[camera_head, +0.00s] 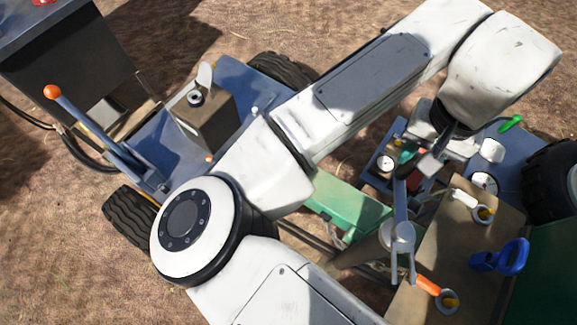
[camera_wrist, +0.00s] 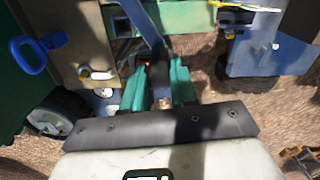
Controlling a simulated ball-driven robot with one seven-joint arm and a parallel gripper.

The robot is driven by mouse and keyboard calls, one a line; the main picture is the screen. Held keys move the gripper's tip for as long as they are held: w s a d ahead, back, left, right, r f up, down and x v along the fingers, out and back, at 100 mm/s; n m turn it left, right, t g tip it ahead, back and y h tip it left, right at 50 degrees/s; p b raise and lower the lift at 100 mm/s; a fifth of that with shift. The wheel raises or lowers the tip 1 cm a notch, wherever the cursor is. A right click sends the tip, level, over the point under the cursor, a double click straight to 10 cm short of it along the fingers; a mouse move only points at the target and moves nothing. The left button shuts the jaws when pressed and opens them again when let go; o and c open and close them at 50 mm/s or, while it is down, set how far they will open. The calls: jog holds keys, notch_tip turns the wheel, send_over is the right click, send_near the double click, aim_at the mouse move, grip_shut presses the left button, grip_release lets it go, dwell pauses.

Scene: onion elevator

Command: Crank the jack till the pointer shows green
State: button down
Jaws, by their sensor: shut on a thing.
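The grey crank arm (camera_head: 400,205) of the jack runs up from a pale round hub (camera_head: 399,236) on the machine, right of centre in the head view. My gripper (camera_head: 432,163) is at the crank's upper end. In the wrist view, my gripper (camera_wrist: 158,90) has its teal fingers shut on the crank, and the grey crank arm (camera_wrist: 148,25) extends away between them. A small white round dial (camera_head: 387,162) and a second white dial (camera_head: 484,183) show near the crank. Their pointers are too small to read, and my arm hides part of this area.
A tan panel (camera_head: 465,245) beside the crank carries an orange-handled valve (camera_head: 430,285) and a blue handle (camera_head: 498,258). An orange-knobbed lever (camera_head: 52,92) and a tan box (camera_head: 205,120) stand on a blue deck at left. Wheels and brown ground surround the machine.

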jog(key=shift+s+d+m, duration=0.1)
jog(key=shift+d+m, duration=0.3)
jog(key=shift+d, duration=0.1)
jog(key=shift+s+d+f+m, duration=0.15)
jog(key=shift+s+d+m, duration=0.1)
jog(key=shift+d+m, duration=0.55)
jog(key=shift+s+d+m+p, duration=0.35)
jog(key=shift+d+m, duration=0.35)
jog(key=shift+m, duration=0.1)
jog(key=shift+s, duration=0.1)
jog(key=shift+s+d+m, duration=0.35)
jog(key=shift+d+m, duration=0.3)
jog(key=shift+m, duration=0.15)
jog(key=shift+s, duration=0.1)
